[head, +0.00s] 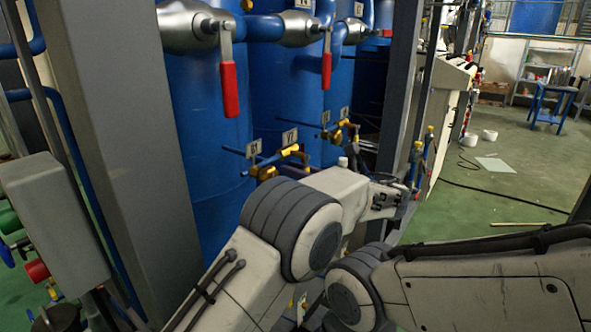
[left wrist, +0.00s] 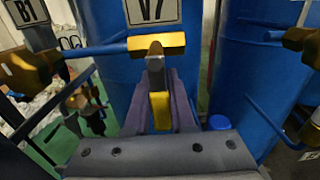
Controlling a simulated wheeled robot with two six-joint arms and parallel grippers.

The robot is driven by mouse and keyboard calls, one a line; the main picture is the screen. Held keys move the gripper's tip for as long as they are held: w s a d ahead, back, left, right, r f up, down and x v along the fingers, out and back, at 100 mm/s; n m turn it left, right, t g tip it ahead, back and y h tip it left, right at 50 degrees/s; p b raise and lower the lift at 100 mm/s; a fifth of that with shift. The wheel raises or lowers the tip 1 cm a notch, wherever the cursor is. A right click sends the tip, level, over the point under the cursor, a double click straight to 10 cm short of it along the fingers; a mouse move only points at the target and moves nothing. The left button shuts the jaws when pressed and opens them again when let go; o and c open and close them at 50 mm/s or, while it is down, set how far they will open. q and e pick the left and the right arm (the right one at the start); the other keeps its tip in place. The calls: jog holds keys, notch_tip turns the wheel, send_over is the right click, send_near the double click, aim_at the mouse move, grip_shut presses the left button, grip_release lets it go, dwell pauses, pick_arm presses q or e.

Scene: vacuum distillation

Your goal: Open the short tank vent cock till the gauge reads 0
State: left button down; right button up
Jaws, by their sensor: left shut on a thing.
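A brass cock (left wrist: 172,42) with a yellow handle (left wrist: 160,110) sits just below a tag reading V7 (left wrist: 152,10) in the left wrist view. My left gripper (left wrist: 157,92) is shut on this handle, one finger on each side. A thin blue pipe (left wrist: 98,51) runs left from the cock. In the head view the V7 tag (head: 290,136) and brass fittings (head: 285,155) show in front of the blue tanks (head: 208,120). My left arm reaches toward them, and its fingertips are not clear there. I cannot make out the gauge. My right gripper is out of view.
Red-handled valves (head: 229,90) hang above on the tanks. A grey post (head: 115,110) and a grey box with buttons (head: 50,215) stand at left. Another brass fitting (left wrist: 300,40) is close at right in the wrist view.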

pick_arm(q)
jog(key=shift+d+n, duration=0.1)
jog(key=shift+n, duration=0.2)
jog(key=shift+w+d+r+n, duration=0.1)
jog(key=shift+w+d+n, duration=0.15)
jog(key=shift+n, duration=0.8)
jog(key=shift+w+d+r+n, duration=0.15)
jog(key=shift+w+n, duration=0.2)
jog(key=shift+n, duration=0.75)
jog(key=shift+w+d+r+n, duration=0.1)
jog(key=shift+w+d+n, duration=0.15)
jog(key=shift+n, duration=0.8)
jog(key=c, duration=0.8)
grip_release()
jog(key=shift+o, duration=0.2)
